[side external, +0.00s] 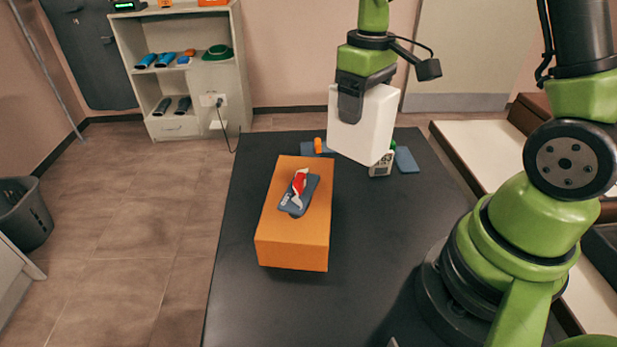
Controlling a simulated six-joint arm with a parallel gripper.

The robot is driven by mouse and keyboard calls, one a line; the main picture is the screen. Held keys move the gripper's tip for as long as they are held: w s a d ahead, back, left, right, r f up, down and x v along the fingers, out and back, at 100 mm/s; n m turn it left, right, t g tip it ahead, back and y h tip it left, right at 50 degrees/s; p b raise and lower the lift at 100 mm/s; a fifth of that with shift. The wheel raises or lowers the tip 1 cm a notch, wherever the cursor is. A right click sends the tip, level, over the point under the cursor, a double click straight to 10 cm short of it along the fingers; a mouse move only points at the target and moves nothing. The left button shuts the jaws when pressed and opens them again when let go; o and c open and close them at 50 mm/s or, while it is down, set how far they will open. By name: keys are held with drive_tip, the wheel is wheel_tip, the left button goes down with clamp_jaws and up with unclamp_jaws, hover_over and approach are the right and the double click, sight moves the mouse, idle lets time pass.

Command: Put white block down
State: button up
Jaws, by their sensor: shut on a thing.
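The white block (368,128) is held in my gripper (350,105), above the far right part of the dark table (370,260). It hangs at a slight tilt below the green wrist, apart from the tabletop as far as I can tell. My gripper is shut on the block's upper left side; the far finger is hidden. The block covers part of the small things behind it.
An orange box (293,245) stands on the table, with a dark grey item bearing a red and white thing (299,187) on top. Near the block are a small grey-white device (382,165), blue flat pieces (406,160) and a small orange piece (318,145). The front table is clear.

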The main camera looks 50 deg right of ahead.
drive_tip(key=a+n, duration=0.5)
drive_tip(key=a, duration=1.3)
drive_tip(key=s+a+f+n, duration=0.1)
drive_tip(key=s+a+n, duration=0.3)
drive_tip(key=s+a, duration=0.4)
drive_tip(key=a, duration=0.6)
drive_tip(key=shift+n, duration=0.4)
drive_tip(key=shift+f, duration=4.85)
drive_tip(key=shift+f, duration=0.1)
